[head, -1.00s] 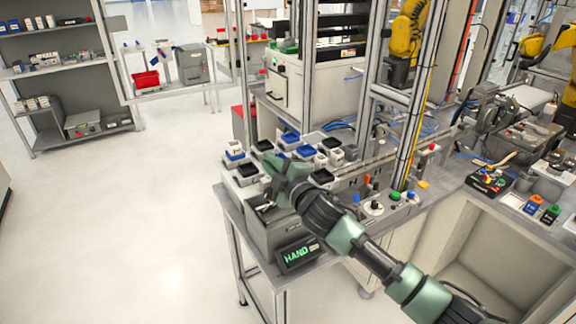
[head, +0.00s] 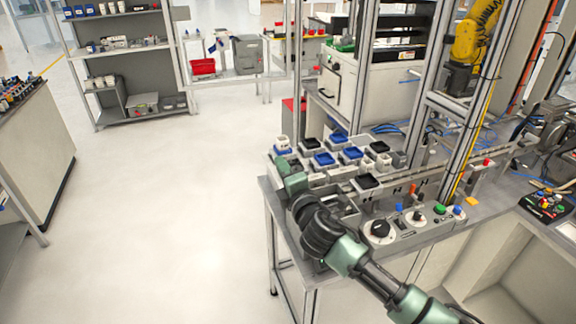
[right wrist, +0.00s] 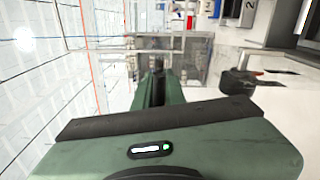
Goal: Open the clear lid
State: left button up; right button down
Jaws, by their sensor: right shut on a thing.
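My right gripper (head: 291,172) is over the front left of the workbench, by the rows of small bins. In the right wrist view its green fingers (right wrist: 160,85) are close together, pointing away from the camera. A see-through greyish panel (right wrist: 190,58), which looks like the clear lid, shows at the fingertips, and the gripper is shut on it. Its edges are hard to make out. In the head view the lid cannot be told apart from the gripper and bins. My left gripper is not in view.
Small bins with blue and black tops (head: 324,159) stand close behind the gripper. A control panel with knobs and coloured buttons (head: 410,225) lies to the right. Upright metal posts (head: 423,80) rise behind. Open floor (head: 170,220) lies to the left.

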jog(key=shift+r, duration=0.2)
jog(key=c, duration=1.5)
grip_release()
jog(key=shift+a, duration=0.1)
jog(key=shift+f, duration=0.1)
jog(key=shift+s, duration=0.1)
jog(key=shift+b+v, duration=0.9)
jog(key=shift+v, duration=2.95)
